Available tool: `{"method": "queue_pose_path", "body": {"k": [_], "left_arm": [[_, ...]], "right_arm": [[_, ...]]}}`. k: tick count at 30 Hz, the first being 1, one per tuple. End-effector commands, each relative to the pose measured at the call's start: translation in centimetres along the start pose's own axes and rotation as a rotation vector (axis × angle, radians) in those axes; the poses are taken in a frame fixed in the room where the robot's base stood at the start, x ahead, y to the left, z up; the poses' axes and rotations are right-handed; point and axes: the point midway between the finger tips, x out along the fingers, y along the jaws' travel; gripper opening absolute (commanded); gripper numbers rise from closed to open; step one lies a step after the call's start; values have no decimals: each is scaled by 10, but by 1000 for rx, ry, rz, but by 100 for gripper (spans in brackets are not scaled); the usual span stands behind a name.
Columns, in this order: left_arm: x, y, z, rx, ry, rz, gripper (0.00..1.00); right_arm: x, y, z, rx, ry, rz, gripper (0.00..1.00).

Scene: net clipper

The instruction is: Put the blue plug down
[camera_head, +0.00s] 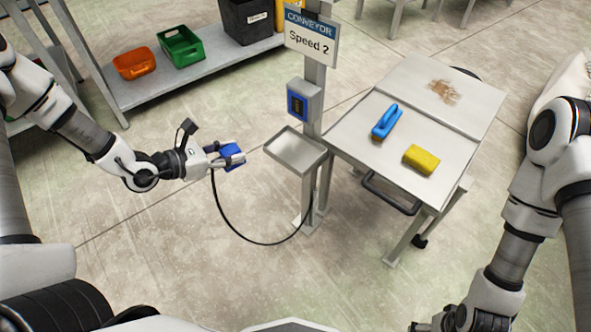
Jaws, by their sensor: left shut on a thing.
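The blue plug (231,153) is held in the air left of the post. My left gripper (227,155) is shut on it. A black cable (238,232) hangs from the plug in a loop and runs up toward the foot of the conveyor post. A small empty metal tray (296,151) is fixed to the post, to the right of the plug and apart from it.
A blue-faced box (299,104) sits on the post below the "Speed 2" sign (310,36). A metal cart (462,116) at the right bears a blue-handled brush (386,122), a yellow sponge (421,159) and a brown stain. Bins stand on the shelf (120,91) behind.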

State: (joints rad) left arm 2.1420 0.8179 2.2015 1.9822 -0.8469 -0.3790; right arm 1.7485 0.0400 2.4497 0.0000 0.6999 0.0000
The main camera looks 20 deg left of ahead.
Motion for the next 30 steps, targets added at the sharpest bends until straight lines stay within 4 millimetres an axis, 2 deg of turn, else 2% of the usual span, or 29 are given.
{"method": "queue_pose_path", "body": {"k": [1, 5, 11, 18, 22, 30], "left_arm": [[3, 4, -8, -5, -3, 9, 0], [16, 3, -2, -4, 3, 9, 0], [65, -4, 13, 1, 4, 7, 0], [132, -12, 36, -1, -1, 8, 0], [151, -13, 42, -6, -1, 12, 0], [166, -13, 10, -10, -1, 13, 0]], "right_arm": [[11, 0, 0, -1, 0, 0, 87], [14, 0, 0, -1, 1, 0, 87], [25, 0, 0, 0, 1, 0, 87], [32, 0, -1, 0, 1, 0, 87], [32, 0, -1, 0, 1, 0, 87], [39, 0, -1, 0, 1, 0, 87]]}}
